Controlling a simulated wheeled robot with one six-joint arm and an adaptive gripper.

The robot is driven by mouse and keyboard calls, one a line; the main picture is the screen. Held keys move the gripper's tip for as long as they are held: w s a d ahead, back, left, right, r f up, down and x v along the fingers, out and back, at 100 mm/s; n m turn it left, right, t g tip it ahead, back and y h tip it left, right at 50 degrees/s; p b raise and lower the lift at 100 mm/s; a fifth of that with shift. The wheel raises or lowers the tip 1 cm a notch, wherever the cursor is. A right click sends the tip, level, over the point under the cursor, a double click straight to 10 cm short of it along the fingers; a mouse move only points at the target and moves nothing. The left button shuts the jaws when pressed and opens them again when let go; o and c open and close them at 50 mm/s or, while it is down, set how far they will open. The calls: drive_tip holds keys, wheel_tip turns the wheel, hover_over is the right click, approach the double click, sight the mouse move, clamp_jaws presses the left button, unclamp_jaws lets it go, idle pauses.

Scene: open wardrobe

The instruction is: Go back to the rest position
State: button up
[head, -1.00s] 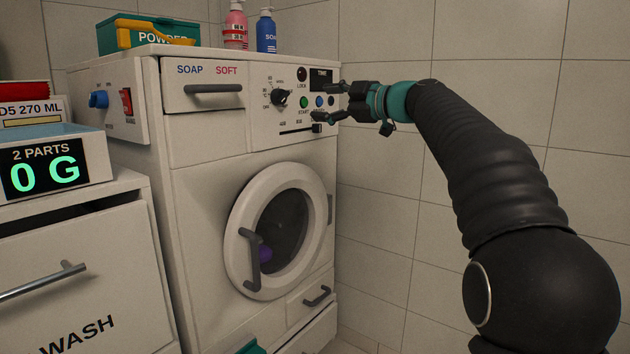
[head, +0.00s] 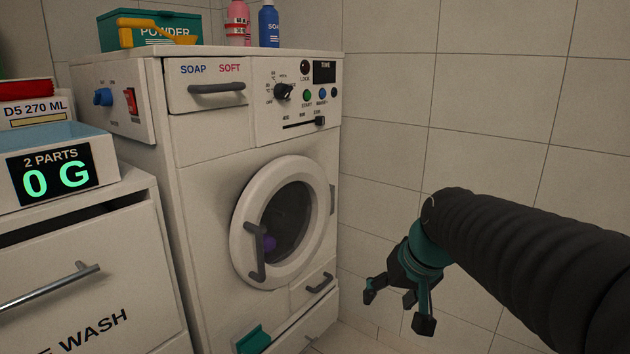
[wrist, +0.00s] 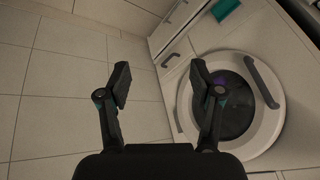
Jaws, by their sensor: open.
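My gripper (head: 398,308) hangs low in front of the tiled wall, to the right of the washing machine (head: 205,220) in the head view. Its fingers are spread and empty, and they touch nothing. In the wrist view my gripper (wrist: 160,85) is open, with a gap between the fingers. The machine's round door (head: 246,205) is closed, and it also shows in the wrist view (wrist: 183,110) behind the right finger. Something purple (head: 268,243) shows through the door glass.
The control panel (head: 297,97) and soap drawer (head: 205,92) are unobstructed. A powder box (head: 150,28), a pink bottle (head: 237,22) and a blue bottle (head: 269,25) stand on top. A scale (head: 55,168) reading 0 G sits on the left cabinet (head: 95,255). Tiled wall (head: 490,90) bounds the right.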

drive_tip(key=s+d+r+h+p, duration=0.1)
drive_tip(key=s+p, duration=0.1)
drive_tip(key=s, duration=0.6)
drive_tip(key=s+d+h+p, duration=0.1)
drive_tip(key=s+p, duration=0.2)
drive_tip(key=s, duration=0.5)
drive_tip(key=shift+s+d+r+t, duration=0.2)
drive_tip(key=shift+d+r+t, duration=0.1)
drive_tip(key=shift+r+t, duration=0.1)
idle(0.8)
